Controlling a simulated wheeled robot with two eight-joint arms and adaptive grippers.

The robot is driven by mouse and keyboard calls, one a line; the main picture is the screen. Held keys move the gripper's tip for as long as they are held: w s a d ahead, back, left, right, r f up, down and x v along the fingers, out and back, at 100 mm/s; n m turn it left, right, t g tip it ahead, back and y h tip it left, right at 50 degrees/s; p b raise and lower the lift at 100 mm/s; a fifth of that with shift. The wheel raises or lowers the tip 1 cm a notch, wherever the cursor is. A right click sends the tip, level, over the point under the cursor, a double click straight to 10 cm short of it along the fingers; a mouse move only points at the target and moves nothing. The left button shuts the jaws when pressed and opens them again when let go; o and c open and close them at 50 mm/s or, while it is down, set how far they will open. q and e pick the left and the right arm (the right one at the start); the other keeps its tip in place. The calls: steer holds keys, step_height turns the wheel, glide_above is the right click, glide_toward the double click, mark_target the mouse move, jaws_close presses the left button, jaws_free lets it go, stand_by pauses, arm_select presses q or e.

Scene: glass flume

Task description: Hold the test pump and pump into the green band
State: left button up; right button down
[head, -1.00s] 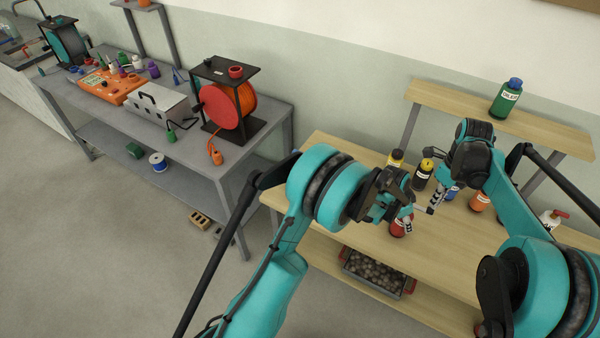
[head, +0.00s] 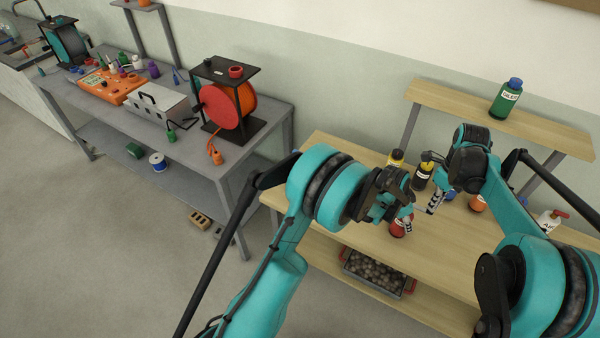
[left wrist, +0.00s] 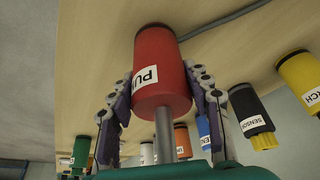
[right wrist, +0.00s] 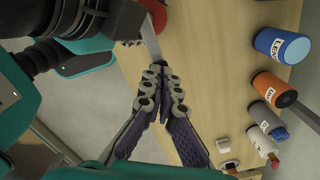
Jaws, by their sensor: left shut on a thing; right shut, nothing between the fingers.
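The pump (head: 398,229) is a red cylinder standing on the wooden bench. In the left wrist view the red pump (left wrist: 160,65) carries a label starting "PU", and a grey metal rod (left wrist: 163,135) runs from it towards the camera. My left gripper (head: 404,222) has its fingers on both sides of the pump. My right gripper (head: 433,208) is shut and empty, to the right of the pump. In the right wrist view its fingertips (right wrist: 163,68) meet close to a grey bar (right wrist: 151,42) beside a dark red part; contact is unclear. No green band shows.
Yellow (head: 395,158) and dark (head: 421,178) containers stand behind the pump. Blue (right wrist: 280,44) and orange (right wrist: 271,88) cans stand across from my right gripper. A green bottle (head: 507,100) stands on the upper shelf. A tray of balls (head: 373,272) sits below the bench top.

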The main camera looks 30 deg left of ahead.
steer(key=shift+f, duration=1.1)
steer(key=shift+r, duration=1.9)
step_height(320, 180, up, 7)
arm_select(q)
steer(key=o, duration=1.3)
